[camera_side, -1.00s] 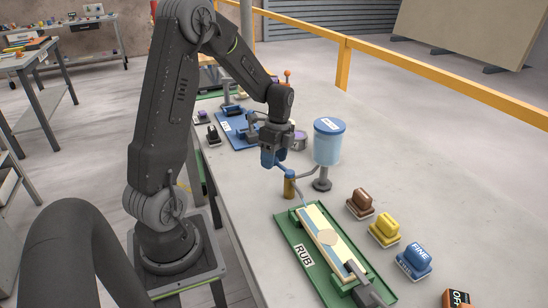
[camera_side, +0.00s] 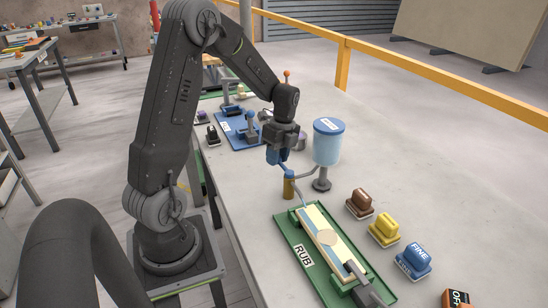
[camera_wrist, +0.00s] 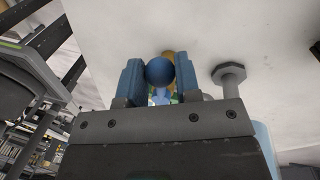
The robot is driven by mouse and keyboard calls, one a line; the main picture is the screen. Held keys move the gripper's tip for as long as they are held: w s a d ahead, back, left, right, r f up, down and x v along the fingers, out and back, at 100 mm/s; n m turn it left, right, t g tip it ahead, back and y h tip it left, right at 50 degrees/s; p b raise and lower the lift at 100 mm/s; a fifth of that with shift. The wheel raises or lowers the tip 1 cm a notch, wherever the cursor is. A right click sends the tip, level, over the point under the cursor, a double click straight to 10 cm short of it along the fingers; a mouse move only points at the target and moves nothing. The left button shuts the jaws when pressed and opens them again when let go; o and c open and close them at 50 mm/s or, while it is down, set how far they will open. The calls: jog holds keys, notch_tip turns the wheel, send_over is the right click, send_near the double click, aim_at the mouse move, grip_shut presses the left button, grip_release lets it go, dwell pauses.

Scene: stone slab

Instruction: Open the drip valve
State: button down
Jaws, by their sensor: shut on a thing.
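The drip valve (camera_side: 289,188) is a small brass post with a blue top and lever, standing beside the light-blue water tank (camera_side: 327,147). A thin spout runs from it down towards the green tray. My gripper (camera_side: 277,158) is above the valve, with blue fingers pointing down. In the wrist view, a round blue lever knob (camera_wrist: 160,71) sits between the two fingers of my gripper (camera_wrist: 159,62), which is shut on it. The fingers hide most of the lever in the side view.
The green tray (camera_side: 302,276) marked RUB holds a pale strip with a blue band. Brown (camera_side: 360,203), yellow (camera_side: 384,229) and blue (camera_side: 413,260) blocks stand to its right. A blue tray (camera_side: 237,138) lies behind my gripper.

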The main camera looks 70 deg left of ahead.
jog(key=shift+w+m, duration=0.3)
jog(key=shift+m, duration=0.2)
jog(key=c, duration=0.8)
grip_release()
jog(key=r, duration=0.4)
jog(key=w+r, duration=0.1)
jog(key=r, duration=0.4)
jog(key=w+r, duration=0.1)
jog(key=r, duration=0.3)
jog(key=shift+w+a+r, duration=0.25)
jog(key=shift+a+r, duration=0.05)
jog(key=shift+a, duration=0.05)
